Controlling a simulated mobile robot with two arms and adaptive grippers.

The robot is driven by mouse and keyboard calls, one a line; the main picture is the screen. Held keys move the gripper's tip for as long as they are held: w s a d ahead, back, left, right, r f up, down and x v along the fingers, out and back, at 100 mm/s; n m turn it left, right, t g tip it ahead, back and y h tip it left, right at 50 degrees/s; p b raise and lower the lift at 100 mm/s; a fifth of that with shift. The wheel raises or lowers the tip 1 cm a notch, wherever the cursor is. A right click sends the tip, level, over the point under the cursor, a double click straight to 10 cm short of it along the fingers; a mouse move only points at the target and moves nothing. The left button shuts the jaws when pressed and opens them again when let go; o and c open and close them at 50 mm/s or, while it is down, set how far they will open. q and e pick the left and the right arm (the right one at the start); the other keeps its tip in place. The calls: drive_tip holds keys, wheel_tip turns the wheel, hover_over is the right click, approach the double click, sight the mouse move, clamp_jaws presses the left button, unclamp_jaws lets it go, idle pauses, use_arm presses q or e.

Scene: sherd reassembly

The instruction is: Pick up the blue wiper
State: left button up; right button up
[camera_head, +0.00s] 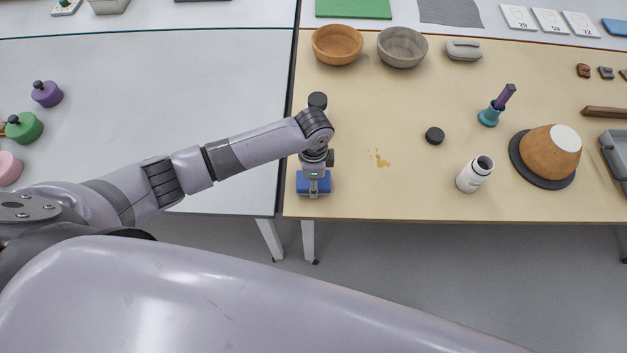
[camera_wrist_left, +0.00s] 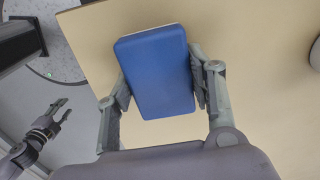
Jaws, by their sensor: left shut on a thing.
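The blue wiper (camera_head: 314,185) is a blue block at the front left corner of the beige table. In the left wrist view the wiper (camera_wrist_left: 158,75) sits between both fingers, its broad blue face toward the camera. My left gripper (camera_head: 314,173) is above the wiper and shut on its two sides; it also shows in the left wrist view (camera_wrist_left: 160,88). I cannot tell whether the wiper touches the table or is just above it. My right gripper (camera_wrist_left: 62,110) shows at the left of the left wrist view, away from the table, fingers apart and empty.
Yellowish spill spots (camera_head: 380,159) lie right of the wiper. Two bowls (camera_head: 337,44) are at the back. The table's front edge is close to the wiper.

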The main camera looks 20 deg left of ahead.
use_arm(q)
drive_tip(key=shift+c, duration=1.3)
wheel_tip(320, 180, up, 20)
drive_tip(key=b, duration=0.1)
drive_tip(key=o, duration=0.7)
drive_tip(key=shift+c, duration=0.2)
drive_tip(key=c, duration=0.5)
